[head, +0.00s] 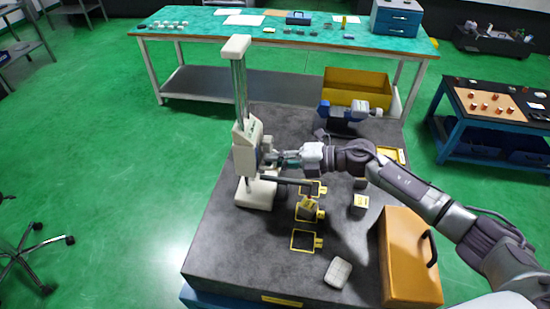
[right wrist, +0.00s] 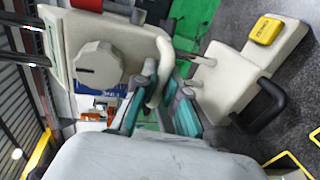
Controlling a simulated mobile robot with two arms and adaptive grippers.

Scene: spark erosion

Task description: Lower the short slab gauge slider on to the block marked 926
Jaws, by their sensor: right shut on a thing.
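The slab gauge has a pale upright column (head: 240,85), a pale foot (head: 255,195) and a slider (head: 247,140) partway down. A dark arm (head: 292,181) juts right from it, above the floor marks. My right gripper (head: 287,159) is beside the slider, shut on its handle. In the right wrist view its teal fingers (right wrist: 163,90) close around a curved pale handle (right wrist: 160,68) beside the slider's round knob (right wrist: 100,64). A small block (head: 306,209) sits at the middle yellow-framed mark; I cannot read 926 on any block. My left gripper is not in view.
Two more blocks (head: 360,204) stand to the right of the yellow frames, one behind the other. The front yellow frame (head: 303,240) looks empty. A grey rounded item (head: 338,272) and an orange case (head: 408,255) stand nearer me. A yellow bin (head: 357,88) is behind.

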